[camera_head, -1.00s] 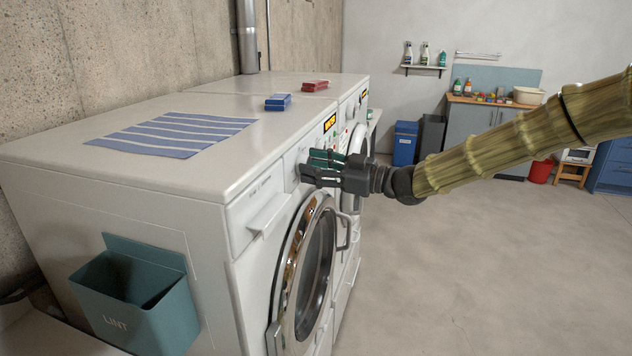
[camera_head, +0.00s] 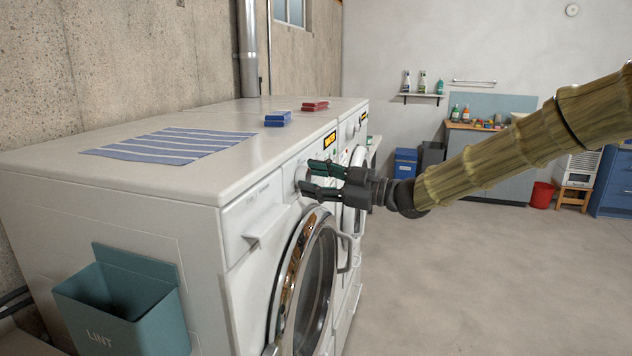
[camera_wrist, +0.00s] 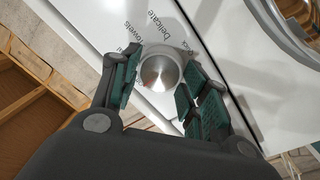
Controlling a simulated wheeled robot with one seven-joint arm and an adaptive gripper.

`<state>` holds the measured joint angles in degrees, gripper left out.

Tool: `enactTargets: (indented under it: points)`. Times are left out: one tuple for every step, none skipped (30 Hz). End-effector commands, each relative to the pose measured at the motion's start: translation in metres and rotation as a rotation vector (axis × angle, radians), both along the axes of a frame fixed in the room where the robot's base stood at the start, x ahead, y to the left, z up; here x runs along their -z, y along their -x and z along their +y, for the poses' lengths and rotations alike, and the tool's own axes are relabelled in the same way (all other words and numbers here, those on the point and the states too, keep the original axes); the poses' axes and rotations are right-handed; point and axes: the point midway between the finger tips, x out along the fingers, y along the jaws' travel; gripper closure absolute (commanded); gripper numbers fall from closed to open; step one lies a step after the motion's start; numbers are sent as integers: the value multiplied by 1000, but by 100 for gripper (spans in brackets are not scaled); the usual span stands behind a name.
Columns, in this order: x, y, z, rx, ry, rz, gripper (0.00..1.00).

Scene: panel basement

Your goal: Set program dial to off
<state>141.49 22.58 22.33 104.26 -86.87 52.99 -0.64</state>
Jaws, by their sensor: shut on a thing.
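The program dial (camera_wrist: 158,72) is a round knob with a silver face and a pale rim on the white front panel of the near washing machine (camera_head: 240,222). The printed words "Delicate" and "Towels" show beside it in the wrist view. My gripper (camera_head: 309,177) is at the panel, with its green-padded fingers on either side of the dial, shut on it. The wrist view shows the fingers (camera_wrist: 156,88) flanking the knob. The dial's pointer mark and the "off" label cannot be made out.
The round door (camera_head: 305,275) with its handle lies just below my gripper. A detergent drawer (camera_head: 255,220) is left of the dial.

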Motion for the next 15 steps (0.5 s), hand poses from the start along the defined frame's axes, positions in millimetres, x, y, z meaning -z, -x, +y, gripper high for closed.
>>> enactTargets:
  points:
    - [0,0,0,0,0,-1,79]
    - [0,0,0,0,0,-1,79]
    - [0,0,0,0,0,-1,79]
    - [0,0,0,0,0,-1,53]
    - [0,0,0,0,0,-1,48]
    - [0,0,0,0,0,0,41]
    - [0,0,0,0,0,0,35]
    - [0,0,0,0,0,0,33]
    - [0,0,0,0,0,0,33]
    - [0,0,0,0,0,0,33]
    - [0,0,0,0,0,0,33]
    - [0,0,0,0,0,0,33]
    - [0,0,0,0,0,0,33]
    - [0,0,0,0,0,0,33]
    - [0,0,0,0,0,1,33]
